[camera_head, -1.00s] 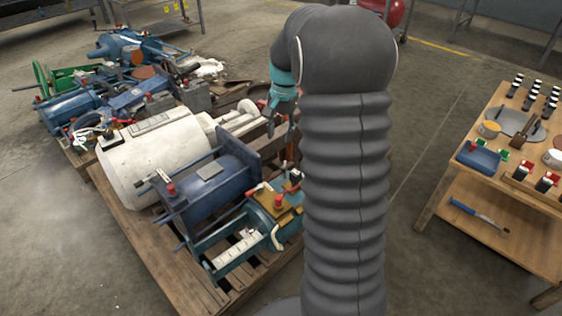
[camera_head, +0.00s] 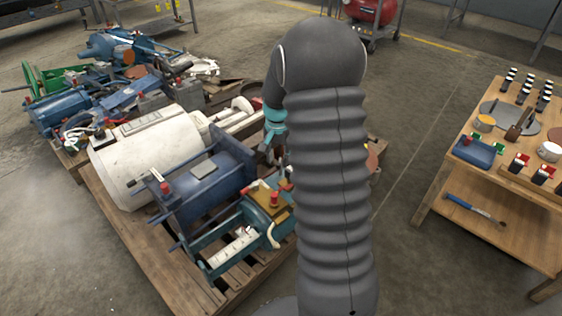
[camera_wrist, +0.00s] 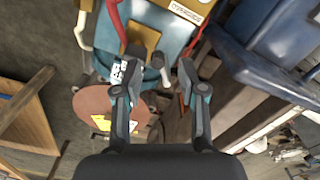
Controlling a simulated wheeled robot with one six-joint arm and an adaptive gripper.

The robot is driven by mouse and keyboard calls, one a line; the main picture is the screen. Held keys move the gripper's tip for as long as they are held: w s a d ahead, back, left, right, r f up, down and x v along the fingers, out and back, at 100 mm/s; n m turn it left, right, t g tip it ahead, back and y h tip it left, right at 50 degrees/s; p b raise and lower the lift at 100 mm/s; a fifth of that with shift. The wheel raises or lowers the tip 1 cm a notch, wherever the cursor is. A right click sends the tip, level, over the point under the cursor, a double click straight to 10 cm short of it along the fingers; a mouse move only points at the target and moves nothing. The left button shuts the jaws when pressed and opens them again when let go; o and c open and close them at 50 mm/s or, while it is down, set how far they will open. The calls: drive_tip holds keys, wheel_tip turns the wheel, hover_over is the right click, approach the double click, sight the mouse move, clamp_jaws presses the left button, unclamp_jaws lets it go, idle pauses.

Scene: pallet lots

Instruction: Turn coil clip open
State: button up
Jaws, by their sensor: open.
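My gripper (camera_wrist: 158,72) is open, with its two dark fingers apart over a teal machine. It also shows in the head view (camera_head: 270,150), near the teal machine's upper right end. The teal machine (camera_head: 240,238) lies on the pallet's near side, with a brass-coloured plate (camera_head: 262,193) and red-capped posts. In the wrist view, a brass-brown part (camera_wrist: 143,36) stands just beyond the fingertips, beside a black-and-white marked piece (camera_wrist: 117,72) near the left finger. A red lead (camera_wrist: 116,22) runs close by. I cannot tell which part is the coil clip.
A blue machine (camera_head: 208,185) and a white cylinder (camera_head: 145,165) share the wooden pallet (camera_head: 130,240). A reddish-brown disc (camera_wrist: 95,108) lies below the left finger. A workbench (camera_head: 455,178) with parts stands at right; the floor between is clear.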

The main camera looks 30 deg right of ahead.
drive_tip(key=shift+f, duration=0.95)
